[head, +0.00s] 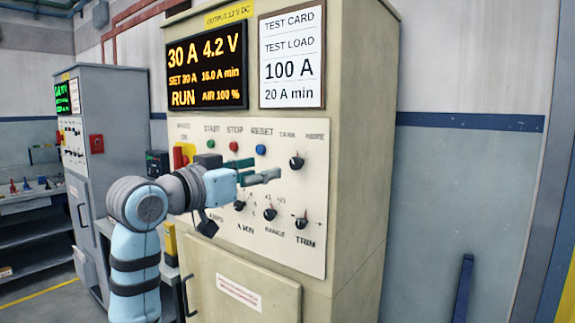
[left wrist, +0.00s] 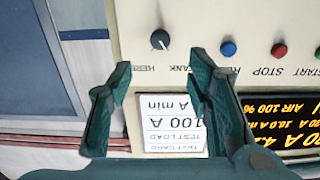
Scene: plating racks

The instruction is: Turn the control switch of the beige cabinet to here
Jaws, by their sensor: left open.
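The beige cabinet (head: 360,130) stands in the middle of the head view. Its control switch (head: 296,161) is a black round knob at the upper right of the white panel, below the labels TANK and HERE. The knob (left wrist: 160,40) also shows upside down in the left wrist view, and its white mark appears to point toward TANK. My left gripper (head: 262,175) is open and empty, in front of the panel and left of the knob in the head view. In the left wrist view its fingertips (left wrist: 162,68) are spread, with the knob beyond the gap, untouched. My right gripper is out of view.
Green, red and blue buttons (head: 261,150) line the panel left of the knob. Several black knobs (head: 270,214) sit lower down. A red-yellow switch (head: 183,155) is at the left. A display (head: 207,70) and test card (head: 292,60) are above. A grey cabinet (head: 115,120) stands behind left.

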